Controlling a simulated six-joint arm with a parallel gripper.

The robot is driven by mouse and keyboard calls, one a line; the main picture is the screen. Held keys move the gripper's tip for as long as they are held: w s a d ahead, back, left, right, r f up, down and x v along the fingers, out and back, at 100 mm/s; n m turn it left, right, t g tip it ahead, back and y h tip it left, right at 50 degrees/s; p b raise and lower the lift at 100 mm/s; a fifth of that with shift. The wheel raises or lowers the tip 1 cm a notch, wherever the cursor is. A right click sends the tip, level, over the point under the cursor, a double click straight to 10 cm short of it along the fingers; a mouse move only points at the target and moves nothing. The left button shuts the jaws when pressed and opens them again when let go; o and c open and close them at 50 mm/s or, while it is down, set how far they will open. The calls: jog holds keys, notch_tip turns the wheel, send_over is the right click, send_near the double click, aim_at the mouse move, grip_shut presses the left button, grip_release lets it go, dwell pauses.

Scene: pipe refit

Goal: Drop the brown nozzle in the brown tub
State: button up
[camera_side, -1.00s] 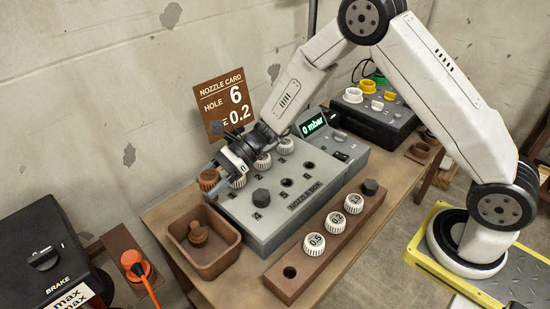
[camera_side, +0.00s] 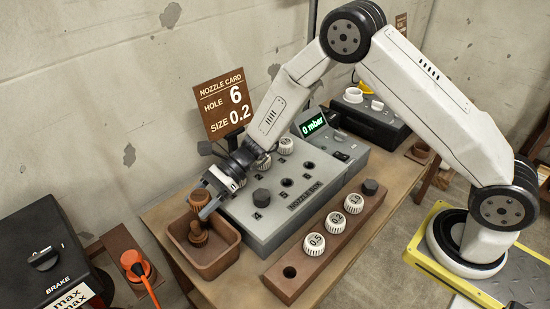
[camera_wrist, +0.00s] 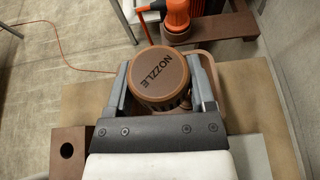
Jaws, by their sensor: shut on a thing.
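A brown nozzle (camera_side: 199,198) with a ribbed cap is held between the fingers of my gripper (camera_side: 206,205). In the wrist view the nozzle (camera_wrist: 160,77) shows its top, lettered NOZZLE, between the two jaws (camera_wrist: 160,92). The held nozzle is above the brown tub (camera_side: 223,259), over its back part. In the wrist view the tub's rim (camera_wrist: 205,62) shows behind the held nozzle, and the tub's inside is mostly hidden.
The grey nozzle box (camera_side: 262,225) stands right of the tub, with white nozzles and a black plug in it. A brown rack (camera_side: 283,269) with white nozzles lies in front. The nozzle card (camera_side: 222,104) reads hole 6, size 0.2. An orange handle (camera_side: 133,264) is to the left.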

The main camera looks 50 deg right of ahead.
jog(key=shift+f, duration=1.65)
jog(key=o, duration=1.2)
jog(key=shift+v, duration=3.95)
